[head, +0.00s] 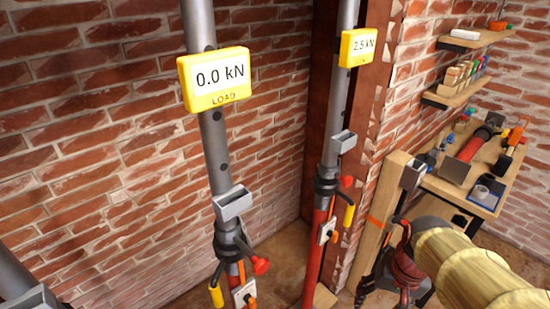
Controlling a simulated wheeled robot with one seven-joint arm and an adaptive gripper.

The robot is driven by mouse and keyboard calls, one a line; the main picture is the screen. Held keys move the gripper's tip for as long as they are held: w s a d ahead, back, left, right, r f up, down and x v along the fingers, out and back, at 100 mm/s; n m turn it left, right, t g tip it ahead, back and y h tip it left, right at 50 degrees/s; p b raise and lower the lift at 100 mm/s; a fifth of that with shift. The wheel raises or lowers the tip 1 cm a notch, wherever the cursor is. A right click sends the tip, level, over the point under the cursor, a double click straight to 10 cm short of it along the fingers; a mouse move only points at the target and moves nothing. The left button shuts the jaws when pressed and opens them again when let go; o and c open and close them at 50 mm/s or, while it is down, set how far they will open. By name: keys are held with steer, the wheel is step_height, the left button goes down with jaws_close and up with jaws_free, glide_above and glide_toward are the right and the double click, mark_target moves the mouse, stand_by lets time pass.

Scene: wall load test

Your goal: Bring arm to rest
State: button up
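A pale yellow, ribbed sleeve (470,265) with a dark grey end reaches in from the lower right, and I take it to be part of my arm. I cannot make out my gripper or its fingers in the head view. Dark red coils (405,268) and black parts show just left of the sleeve, and I cannot tell what they belong to.
A grey prop (218,150) with a yellow "0.0 kN" display (214,79) stands before the brick wall. Another prop (338,105) has a display (357,47) reading about 2.5 kN. A cluttered workbench (447,190) and wall shelves (476,40) stand right.

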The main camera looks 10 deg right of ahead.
steer(key=a+r+n+t, duration=0.4)
steer(key=a+r+n, duration=0.1)
steer(key=a+r, duration=0.6)
steer(key=shift+w+r+n+p, duration=0.15)
steer(key=shift+r+n+p, duration=0.25)
steer(key=shift+r+p, duration=0.1)
steer(key=shift+a, duration=0.1)
